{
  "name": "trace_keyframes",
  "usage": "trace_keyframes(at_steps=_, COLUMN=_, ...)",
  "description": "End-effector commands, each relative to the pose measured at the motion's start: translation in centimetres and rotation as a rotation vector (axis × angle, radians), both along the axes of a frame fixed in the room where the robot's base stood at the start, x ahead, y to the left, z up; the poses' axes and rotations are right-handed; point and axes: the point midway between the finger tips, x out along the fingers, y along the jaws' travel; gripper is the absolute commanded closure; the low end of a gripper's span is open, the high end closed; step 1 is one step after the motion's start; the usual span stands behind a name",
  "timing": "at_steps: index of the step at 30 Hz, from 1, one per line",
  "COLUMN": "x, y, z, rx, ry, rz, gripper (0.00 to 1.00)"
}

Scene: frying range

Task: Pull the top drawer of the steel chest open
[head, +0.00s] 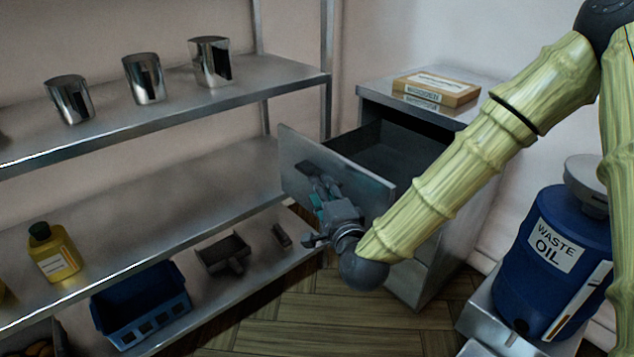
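The steel chest (376,97) stands against the back wall, right of the shelves. Its top drawer (337,163) is pulled well out, and its dark inside shows behind the front panel. My gripper (318,186) is at the outer face of that panel, near a dark part that looks like the handle. My wrist and forearm cover the lower right of the drawer front and part of the chest. Whether the fingers are closed on the handle is too small and dark to tell.
A cardboard box (437,88) lies on the chest. A steel shelf unit (230,92) with metal cups stands close to the drawer's left. A blue waste oil drum (548,265) stands at the right. Wooden floor (300,325) is clear in front.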

Motion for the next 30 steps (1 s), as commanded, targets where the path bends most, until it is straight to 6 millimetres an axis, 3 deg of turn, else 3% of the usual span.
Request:
trace_keyframes(at_steps=6, x=-3.6, y=-1.0, z=-0.1, rx=0.000, ry=0.002, rz=0.000, gripper=0.66)
trace_keyframes(at_steps=12, x=-5.3, y=-1.5, z=0.0, rx=0.000, ry=0.001, rz=0.000, gripper=0.66)
trace_keyframes(at_steps=30, x=-5.7, y=-1.6, z=-0.5, rx=-0.011, ry=0.009, rz=0.002, gripper=0.66)
